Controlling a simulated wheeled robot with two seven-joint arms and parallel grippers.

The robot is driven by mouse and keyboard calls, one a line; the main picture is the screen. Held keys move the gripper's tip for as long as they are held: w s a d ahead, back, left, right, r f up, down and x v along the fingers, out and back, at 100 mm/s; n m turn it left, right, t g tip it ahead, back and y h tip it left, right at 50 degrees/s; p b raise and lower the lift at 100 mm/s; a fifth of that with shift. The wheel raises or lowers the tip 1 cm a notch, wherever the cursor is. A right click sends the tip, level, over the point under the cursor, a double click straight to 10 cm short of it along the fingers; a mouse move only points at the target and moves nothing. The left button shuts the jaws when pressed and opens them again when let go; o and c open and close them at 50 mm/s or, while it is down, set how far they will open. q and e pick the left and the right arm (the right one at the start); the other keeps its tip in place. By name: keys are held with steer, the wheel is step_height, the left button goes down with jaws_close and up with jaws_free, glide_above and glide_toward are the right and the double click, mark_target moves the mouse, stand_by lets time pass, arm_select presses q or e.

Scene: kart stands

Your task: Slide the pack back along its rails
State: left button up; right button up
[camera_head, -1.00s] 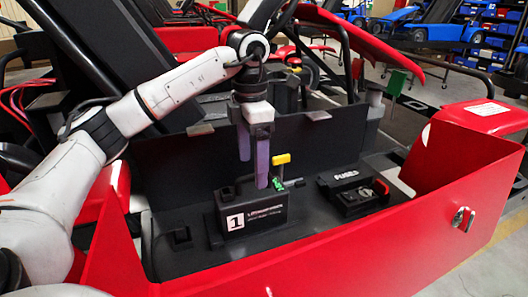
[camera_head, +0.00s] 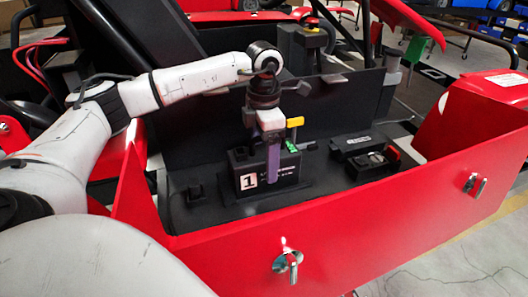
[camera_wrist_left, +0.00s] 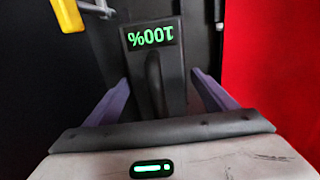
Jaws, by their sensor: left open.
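The pack (camera_head: 285,177) is a black box with a white "1" label on its front face, sitting on the black floor of the kart's side bay. In the left wrist view its top (camera_wrist_left: 172,70) carries a green "100%" display and a dark raised handle (camera_wrist_left: 154,82). My left gripper (camera_head: 272,180) points down at the pack, one purple finger overlapping its front face. In the left wrist view my left gripper (camera_wrist_left: 160,82) is open, its purple fingers on either side of the handle with gaps visible. The rails are not clearly visible. My right gripper is out of view.
A yellow-topped lever (camera_head: 295,122) stands just behind the pack. A black fuse box (camera_head: 365,158) lies to its right. The red side panel (camera_head: 350,225) with metal latches (camera_head: 288,262) borders the bay in front. A dark upright wall (camera_head: 340,105) stands behind.

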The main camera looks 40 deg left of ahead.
mark_target(282, 148)
arm_select(q)
jaws_close()
steer(key=shift+w+d+p, duration=0.15)
steer(key=shift+w+d, duration=0.2)
steer(key=shift+w, duration=0.3)
steer(key=shift+w+d+p, duration=0.2)
steer(key=shift+w+d, duration=0.2)
steer(key=shift+w, duration=0.3)
steer(key=shift+w+d+p, duration=0.15)
steer(key=shift+w+d, duration=0.2)
steer(key=shift+w, duration=0.3)
jaws_free()
steer(key=shift+r, duration=0.1)
step_height(282, 148, up, 10)
steer(key=shift+r+b, duration=0.1)
steer(key=shift+b, duration=0.3)
